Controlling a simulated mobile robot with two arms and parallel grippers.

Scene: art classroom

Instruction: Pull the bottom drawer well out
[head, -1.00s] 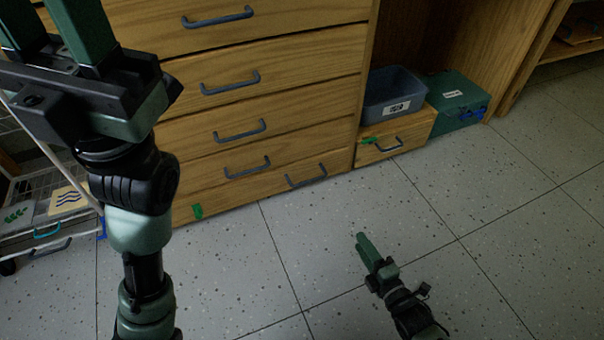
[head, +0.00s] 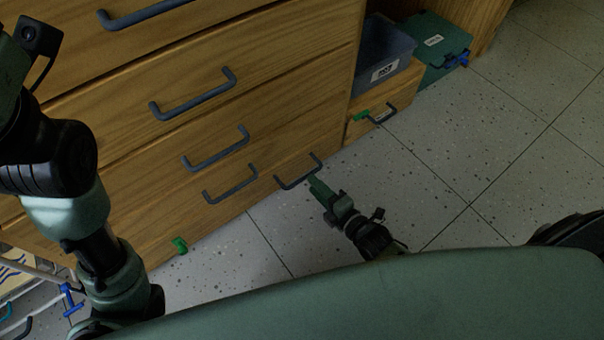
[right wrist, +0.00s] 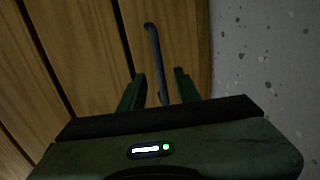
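The wooden drawer unit (head: 130,150) stands in front with its drawers closed. Low at its right is a dark bar handle (head: 296,172), which I take for the bottom drawer's; another handle (head: 231,186) is left of it. My right gripper (head: 315,183) is at the low right handle. In the right wrist view this handle (right wrist: 153,50) runs down between the two parted fingers, with visible gaps on both sides. I see no grip on it. My left arm stands at the left edge of the head view; its fingers are out of the picture.
A green clip (head: 180,245) sits at the unit's lower left. A small wooden drawer box (head: 400,92) with a blue-grey bin (head: 381,50) on it and a green case (head: 436,42) stand to the right. The speckled floor (head: 440,170) in front is open.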

